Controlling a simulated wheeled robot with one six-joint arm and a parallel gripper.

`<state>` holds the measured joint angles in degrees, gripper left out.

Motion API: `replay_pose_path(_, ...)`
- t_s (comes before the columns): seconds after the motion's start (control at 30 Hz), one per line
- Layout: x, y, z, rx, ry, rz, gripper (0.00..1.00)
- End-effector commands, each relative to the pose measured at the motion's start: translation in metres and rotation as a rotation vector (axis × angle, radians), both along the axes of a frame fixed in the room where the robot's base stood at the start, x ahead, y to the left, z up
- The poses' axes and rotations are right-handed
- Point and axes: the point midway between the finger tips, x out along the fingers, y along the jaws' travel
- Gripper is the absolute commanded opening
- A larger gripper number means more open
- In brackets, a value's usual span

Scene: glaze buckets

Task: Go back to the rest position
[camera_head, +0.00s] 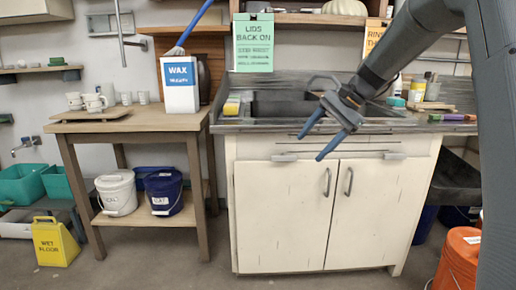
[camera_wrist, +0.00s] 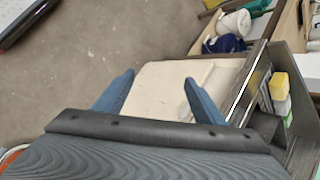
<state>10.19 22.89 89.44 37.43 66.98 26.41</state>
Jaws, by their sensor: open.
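My gripper (camera_head: 330,132) is open, with its two blue fingers apart and nothing between them. In the head view it hangs in front of the sink cabinet (camera_head: 290,210), near the counter's front edge, with my arm reaching in from the upper right. In the wrist view my gripper (camera_wrist: 158,95) shows both blue fingers spread, with the pale cabinet doors (camera_wrist: 165,90) behind them.
A wooden table (camera_head: 150,122) at left holds a WAX box (camera_head: 180,88) and cups. A white bucket (camera_head: 116,194) and a blue bucket (camera_head: 164,193) stand on its lower shelf. A yellow wet-floor sign (camera_head: 55,243) and an orange bucket (camera_head: 459,262) stand on the floor.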

Motion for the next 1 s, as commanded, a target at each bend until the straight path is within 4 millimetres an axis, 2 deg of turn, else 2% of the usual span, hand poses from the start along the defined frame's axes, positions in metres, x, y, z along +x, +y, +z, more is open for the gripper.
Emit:
replay_pose_path(0.03,-0.029,0.02,-0.004,-0.049,-0.006,0.069,0.64)
replay_pose_path(0.17,-0.1,0.052,-0.024,-0.173,-0.028,0.253,0.64)
replay_pose_path(0.2,-0.123,0.059,-0.031,-0.21,-0.037,0.313,0.64)
replay_pose_path(0.4,-0.232,0.077,-0.065,-0.373,-0.087,0.612,0.64)
replay_pose_path(0.5,-0.271,0.077,-0.08,-0.426,-0.107,0.728,0.64)
replay_pose_path(0.8,-0.35,0.069,-0.111,-0.526,-0.156,0.978,0.64)
replay_pose_path(0.97,-0.382,0.061,-0.126,-0.565,-0.181,1.089,0.64)
replay_pose_path(1.0,-0.382,0.059,-0.122,-0.568,-0.179,1.088,0.64)
